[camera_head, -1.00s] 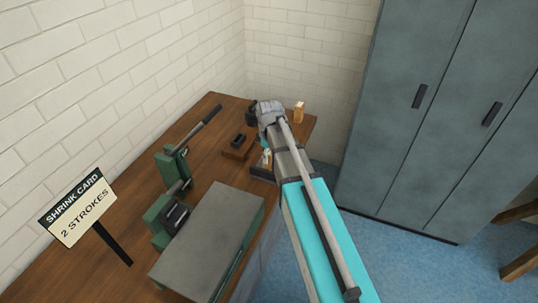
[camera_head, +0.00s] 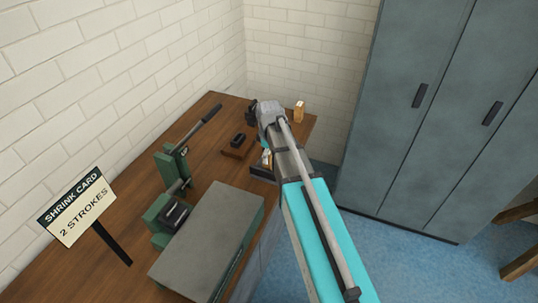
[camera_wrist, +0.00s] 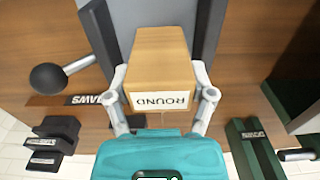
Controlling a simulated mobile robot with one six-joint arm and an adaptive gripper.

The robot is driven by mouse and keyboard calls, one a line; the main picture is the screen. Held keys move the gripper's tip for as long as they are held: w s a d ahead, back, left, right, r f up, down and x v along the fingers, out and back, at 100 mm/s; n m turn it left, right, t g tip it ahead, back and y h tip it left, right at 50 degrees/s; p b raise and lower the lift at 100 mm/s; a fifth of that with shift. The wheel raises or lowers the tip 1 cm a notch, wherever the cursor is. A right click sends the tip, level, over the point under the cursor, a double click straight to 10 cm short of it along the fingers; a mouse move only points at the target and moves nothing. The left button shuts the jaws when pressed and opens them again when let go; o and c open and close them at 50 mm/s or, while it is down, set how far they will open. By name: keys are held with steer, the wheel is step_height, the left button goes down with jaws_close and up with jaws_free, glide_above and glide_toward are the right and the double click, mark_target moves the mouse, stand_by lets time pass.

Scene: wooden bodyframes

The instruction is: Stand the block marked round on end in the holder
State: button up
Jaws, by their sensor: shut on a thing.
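In the wrist view a pale wooden block (camera_wrist: 160,55) has a white end label reading ROUND, upside down in the picture. My gripper (camera_wrist: 160,80) is shut on it, with one finger on each side. In the head view my gripper is mostly hidden behind my arm, over the bench's right edge. A dark, low box (camera_head: 262,173) lies close below it, with a small pale piece showing above. I cannot tell whether this box is the holder. Dark grey uprights (camera_wrist: 205,30) show behind the block in the wrist view; whether they touch it is unclear.
The wooden bench (camera_head: 215,165) carries a green lever press (camera_head: 172,170), a grey-topped machine (camera_head: 210,240), a brown stand with a black piece (camera_head: 238,140) and another wooden block (camera_head: 299,112). A shrink card sign (camera_head: 75,207) stands front left. Grey cabinets (camera_head: 430,120) stand right.

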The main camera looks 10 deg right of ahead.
stand_by(0.3)
steer(key=o, duration=1.1)
steer(key=shift+o, duration=0.2)
steer(key=shift+r, duration=0.1)
steer(key=shift+r+p, duration=3.45)
steer(key=shift+p, duration=0.1)
steer(key=s+m, duration=1)
steer(key=s, duration=0.6)
steer(key=shift+m, duration=0.4)
